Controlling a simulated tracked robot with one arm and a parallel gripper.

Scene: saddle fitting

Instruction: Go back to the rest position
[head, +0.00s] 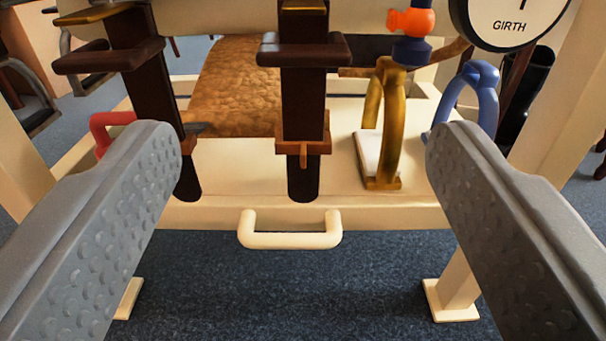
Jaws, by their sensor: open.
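My gripper (303,165) is open, with its two grey dimpled fingers wide apart at the left and right of the head view. Nothing is between the fingertips. Beyond them is a cream bench (400,211) with a cream U-shaped handle (290,240) on its front edge. A dark strap with a brown buckle (303,147) hangs in the middle, over the bench front. A second dark strap (145,85) hangs to its left, its lower part partly behind my left finger.
A gold stirrup-shaped loop (372,130) stands right of the strap, with a blue loop (478,82) beyond. A red handle (103,130) is at left. A dial marked GIRTH (510,22) is at top right. Brown padding (237,85) lies behind. Blue carpet (270,295) is clear below.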

